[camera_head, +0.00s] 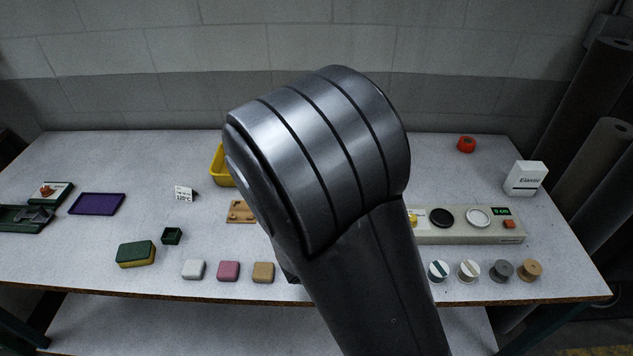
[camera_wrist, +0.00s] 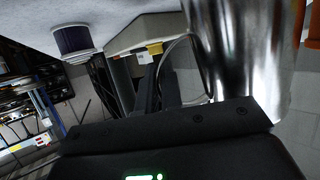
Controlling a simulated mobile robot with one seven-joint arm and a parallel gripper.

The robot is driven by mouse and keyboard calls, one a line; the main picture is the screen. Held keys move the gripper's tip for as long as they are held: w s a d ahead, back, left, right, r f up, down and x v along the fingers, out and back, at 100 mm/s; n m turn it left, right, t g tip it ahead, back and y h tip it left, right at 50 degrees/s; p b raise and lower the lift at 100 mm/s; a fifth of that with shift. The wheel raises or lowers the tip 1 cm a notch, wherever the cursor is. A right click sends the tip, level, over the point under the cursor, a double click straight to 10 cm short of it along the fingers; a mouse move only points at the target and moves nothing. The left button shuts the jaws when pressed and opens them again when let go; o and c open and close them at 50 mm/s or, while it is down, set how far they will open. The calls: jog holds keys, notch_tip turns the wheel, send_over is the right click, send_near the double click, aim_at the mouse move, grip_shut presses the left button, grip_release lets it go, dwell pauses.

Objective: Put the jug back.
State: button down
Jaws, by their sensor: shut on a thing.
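The jug (camera_wrist: 235,55) is a shiny steel vessel that fills the right of the wrist view, with a thin curved handle (camera_wrist: 183,42) on its left side. My gripper (camera_wrist: 158,88) is shut on the jug, seemingly at the handle; the exact contact is dark and hard to see. In the head view my arm covers the middle of the table and hides both the gripper and the jug. I cannot tell from it how high the jug is held or what lies beneath.
A beige console (camera_head: 470,232) with a black and a white disc is on the right of the table (camera_head: 330,290). Several spools (camera_head: 502,271) stand before it. A yellow bin (camera_head: 219,165) is partly hidden by my arm. A purple tray (camera_head: 97,204) and a green-yellow sponge (camera_head: 136,254) lie left.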

notch_tip(320, 180, up, 14)
jog(key=f, duration=0.1)
jog(key=w+d+r+m+g+h, duration=0.1)
jog(key=w+d+r+m+g, duration=0.1)
jog(key=w+d, duration=1.05)
jog(key=w+d+m+g, duration=0.1)
jog(key=w+d, duration=0.3)
jog(key=d, duration=0.5)
jog(key=w+d, duration=0.4)
jog(key=d, duration=0.5)
jog(key=shift+h, duration=0.4)
jog(key=shift+w+a+f, duration=1.3)
jog(key=shift+a+f, duration=0.15)
jog(key=shift+f, duration=1.25)
jog(key=shift+w+a+f, duration=1.25)
jog(key=shift+a+f, duration=0.15)
jog(key=shift+f, duration=1.3)
jog(key=shift+w+a+f, duration=1.3)
jog(key=shift+a+f, duration=0.15)
jog(key=shift+f, duration=1.25)
jog(key=c, duration=1.6)
grip_release()
jog(key=shift+f, duration=0.1)
